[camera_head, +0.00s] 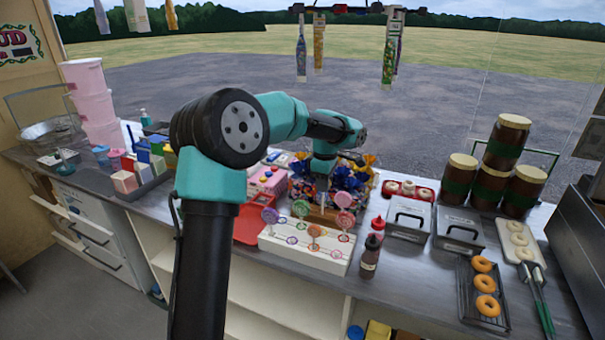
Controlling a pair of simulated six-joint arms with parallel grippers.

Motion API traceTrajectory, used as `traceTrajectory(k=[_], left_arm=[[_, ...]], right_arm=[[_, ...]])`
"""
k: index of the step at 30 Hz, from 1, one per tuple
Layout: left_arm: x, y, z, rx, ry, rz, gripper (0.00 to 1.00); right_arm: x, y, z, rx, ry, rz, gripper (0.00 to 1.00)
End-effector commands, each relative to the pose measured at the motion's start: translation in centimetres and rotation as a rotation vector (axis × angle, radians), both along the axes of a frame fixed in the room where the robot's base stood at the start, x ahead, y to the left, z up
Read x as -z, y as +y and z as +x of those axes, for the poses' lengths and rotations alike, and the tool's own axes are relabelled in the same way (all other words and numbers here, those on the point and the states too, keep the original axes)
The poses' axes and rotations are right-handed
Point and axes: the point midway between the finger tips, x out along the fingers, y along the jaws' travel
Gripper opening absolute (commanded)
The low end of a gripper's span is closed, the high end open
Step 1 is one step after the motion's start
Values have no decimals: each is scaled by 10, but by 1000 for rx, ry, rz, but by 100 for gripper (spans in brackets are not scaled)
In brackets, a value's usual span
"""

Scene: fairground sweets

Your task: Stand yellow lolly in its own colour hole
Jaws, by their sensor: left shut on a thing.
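The white lolly rack (290,256) stands near the front edge of the counter, with coloured rings around its holes. A purple lolly (270,215), a green lolly (300,208), an orange lolly (315,231) and a red-pink lolly (345,219) stand at it. A pink lolly (343,199) shows higher, just right of my left gripper. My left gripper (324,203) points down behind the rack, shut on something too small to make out. I cannot pick out a yellow lolly for sure. My right gripper is not in view.
Dark, shiny wrapped sweets (352,177) are behind the gripper. A red tray (247,226) is left of the rack. A dark sauce bottle (370,256) and a red bottle (377,227) stand close on its right. Metal lidded boxes (408,221) are further right.

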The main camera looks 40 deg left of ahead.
Motion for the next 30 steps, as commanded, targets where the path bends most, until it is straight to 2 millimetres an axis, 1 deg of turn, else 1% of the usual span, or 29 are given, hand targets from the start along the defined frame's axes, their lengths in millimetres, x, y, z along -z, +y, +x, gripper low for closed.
traceTrajectory(k=[3, 11, 16, 20, 30], left_arm=[[1, -4, 0, 3, 0, 0, 0], [1, -4, 0, 2, 0, 0, 0], [6, -3, -1, 3, 2, 1, 0], [16, -3, 0, 3, 2, 1, 0], [53, -3, -1, 3, 3, 1, 0]], right_arm=[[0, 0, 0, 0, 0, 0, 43], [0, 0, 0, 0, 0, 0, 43], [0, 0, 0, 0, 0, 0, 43], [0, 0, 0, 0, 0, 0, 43], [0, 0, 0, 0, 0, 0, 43]])
